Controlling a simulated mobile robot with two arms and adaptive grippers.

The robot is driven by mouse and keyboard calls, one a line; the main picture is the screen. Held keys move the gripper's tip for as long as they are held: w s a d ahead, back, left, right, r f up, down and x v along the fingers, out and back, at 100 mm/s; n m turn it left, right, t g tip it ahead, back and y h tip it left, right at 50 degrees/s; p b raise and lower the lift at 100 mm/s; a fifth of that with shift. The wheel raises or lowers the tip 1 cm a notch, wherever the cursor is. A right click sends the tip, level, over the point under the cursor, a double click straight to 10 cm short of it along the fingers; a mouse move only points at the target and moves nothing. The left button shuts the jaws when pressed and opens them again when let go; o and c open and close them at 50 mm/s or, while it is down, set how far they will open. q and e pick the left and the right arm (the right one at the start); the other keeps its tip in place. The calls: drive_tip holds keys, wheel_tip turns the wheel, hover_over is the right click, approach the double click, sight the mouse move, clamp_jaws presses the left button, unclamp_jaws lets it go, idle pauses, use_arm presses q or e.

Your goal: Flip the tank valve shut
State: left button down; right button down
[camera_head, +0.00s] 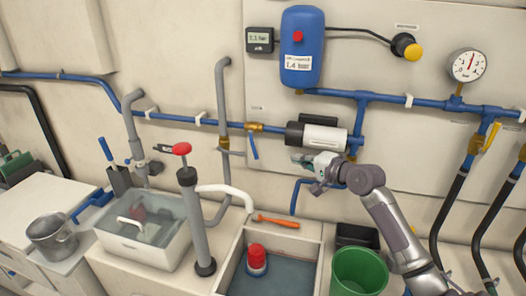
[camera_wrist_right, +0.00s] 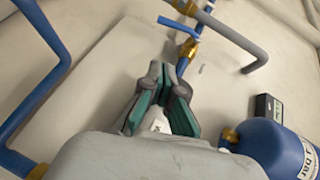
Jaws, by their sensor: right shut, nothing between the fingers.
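A brass valve (camera_head: 254,127) sits in the blue pipe on the wall, left of the black-and-white pump. Its blue lever (camera_head: 253,147) hangs down, across the pipe's run. In the right wrist view, the brass valve (camera_wrist_right: 188,49) and blue lever (camera_wrist_right: 177,25) are beyond the fingertips. My right gripper (camera_head: 299,160) is shut and empty, just below the pump and right of the lever, apart from it. Its green-padded fingers (camera_wrist_right: 163,85) are together in the wrist view. Another valve, with a yellow handle (camera_head: 491,137), is at the far right. No label shows which is the tank valve. My left gripper is out of view.
The pump (camera_head: 318,137) and blue tank (camera_head: 302,50) are near my right gripper. Below are a sink (camera_head: 309,249) with a red-topped item, an orange screwdriver (camera_head: 276,221), a green bucket (camera_head: 358,271) and an upright grey hand pump (camera_head: 196,225).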

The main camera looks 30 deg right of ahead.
drive_tip(key=p, duration=0.3)
approach(254, 145)
drive_tip(key=w+d+f, duration=0.2)
drive_tip(key=w+d, duration=0.2)
drive_tip(key=w+a+f, duration=0.1)
drive_tip(key=w+a+f+p, duration=0.1)
drive_tip(key=a, duration=0.1)
drive_tip(key=shift+w, duration=0.3)
drive_tip(key=m+t+b, duration=0.1)
drive_tip(key=b, duration=0.3)
drive_tip(key=w+a+f+t+b, duration=0.1)
drive_tip(key=b, duration=0.4)
drive_tip(key=shift+w+f+m+t+y, duration=0.1)
drive_tip(key=shift+w+m+t+y, duration=0.05)
drive_tip(key=shift+m+t+y, duration=0.2)
